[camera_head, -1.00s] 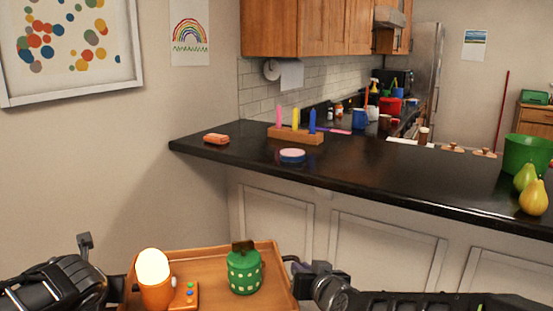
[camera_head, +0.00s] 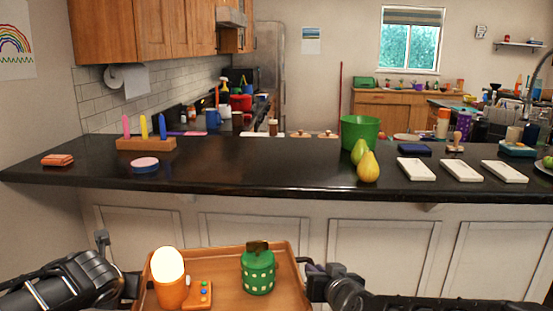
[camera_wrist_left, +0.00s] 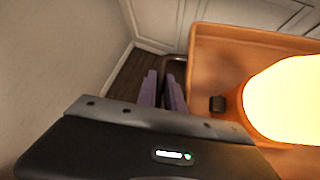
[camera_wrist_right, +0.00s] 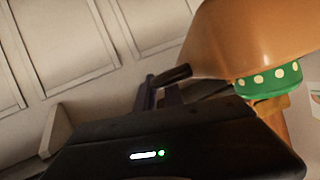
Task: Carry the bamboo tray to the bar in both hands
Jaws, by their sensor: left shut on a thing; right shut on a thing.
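The bamboo tray (camera_head: 219,297) is held between my two arms, in front of and below the black bar top (camera_head: 270,168). On it stand an orange lamp with a glowing white dome (camera_head: 168,268) and a green dotted lantern-like jar (camera_head: 258,272). My left gripper (camera_wrist_left: 167,92) is shut on the tray's dark handle at the left side. My right gripper (camera_wrist_right: 160,93) is shut on the handle at the right side. The tray's near edge is cut off in the head view. In the left wrist view the tray rim (camera_wrist_left: 240,38) shows beside the fingers.
On the bar stand a wooden block with coloured pegs (camera_head: 146,144), a pink-topped round thing (camera_head: 145,165), an orange block (camera_head: 57,160), two pears (camera_head: 368,167), a green pot (camera_head: 360,133) and several white slabs (camera_head: 416,169). Bare bar top lies between the round thing and the pears.

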